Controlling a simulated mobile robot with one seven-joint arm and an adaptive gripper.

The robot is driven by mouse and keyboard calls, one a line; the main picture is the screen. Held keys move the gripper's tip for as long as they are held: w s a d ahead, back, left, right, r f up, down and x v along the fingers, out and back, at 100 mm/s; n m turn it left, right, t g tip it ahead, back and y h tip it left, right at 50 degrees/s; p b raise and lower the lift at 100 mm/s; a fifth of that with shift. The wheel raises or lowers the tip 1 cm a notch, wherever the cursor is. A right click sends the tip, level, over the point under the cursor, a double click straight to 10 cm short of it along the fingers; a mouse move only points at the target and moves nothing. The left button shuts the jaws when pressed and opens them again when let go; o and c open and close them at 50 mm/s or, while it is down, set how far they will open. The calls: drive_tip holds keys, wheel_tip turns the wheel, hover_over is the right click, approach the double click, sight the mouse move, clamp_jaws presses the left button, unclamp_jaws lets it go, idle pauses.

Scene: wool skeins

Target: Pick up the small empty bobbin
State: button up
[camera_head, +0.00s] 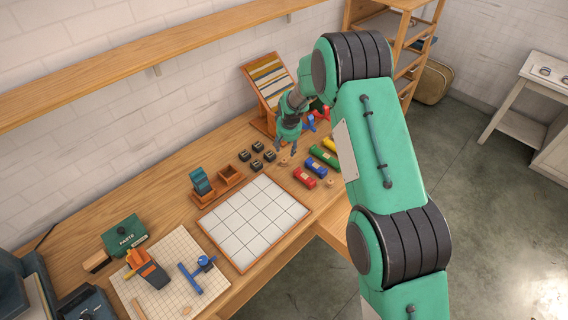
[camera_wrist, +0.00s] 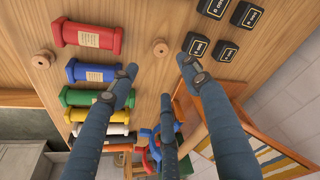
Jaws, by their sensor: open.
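Two small bare wooden bobbins stand on the bench. One bobbin (camera_wrist: 160,47) is between the wound spools and the black blocks; in the head view this bobbin (camera_head: 284,161) lies just below my gripper. The other bobbin (camera_wrist: 43,59) is beyond the red spool's end and also shows in the head view (camera_head: 329,183). They look much alike, and I cannot tell clearly which is smaller. My gripper (camera_head: 286,148) is above the bench, pointing down, open and empty. In the wrist view its fingers (camera_wrist: 157,73) are spread, with the nearer bobbin just past the fingertips, apart from them.
Red (camera_wrist: 88,35), blue (camera_wrist: 92,71), green and yellow spools lie in a row beside the bobbins. Several black blocks (camera_wrist: 197,45) stand on the other side. A wooden rack (camera_head: 262,82) stands close behind my gripper. A white gridded board (camera_head: 254,218) lies in front.

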hover_over(284, 160)
drive_tip(key=s, duration=0.2)
drive_tip(key=f, duration=0.6)
drive_tip(key=shift+w+d+f, duration=0.2)
drive_tip(key=shift+d+f, duration=0.2)
drive_tip(key=shift+f, duration=0.15)
drive_tip(key=shift+a+x, duration=0.2)
drive_tip(key=shift+x, duration=2.35)
drive_tip(key=shift+c, duration=0.2)
drive_tip(key=c, duration=0.8)
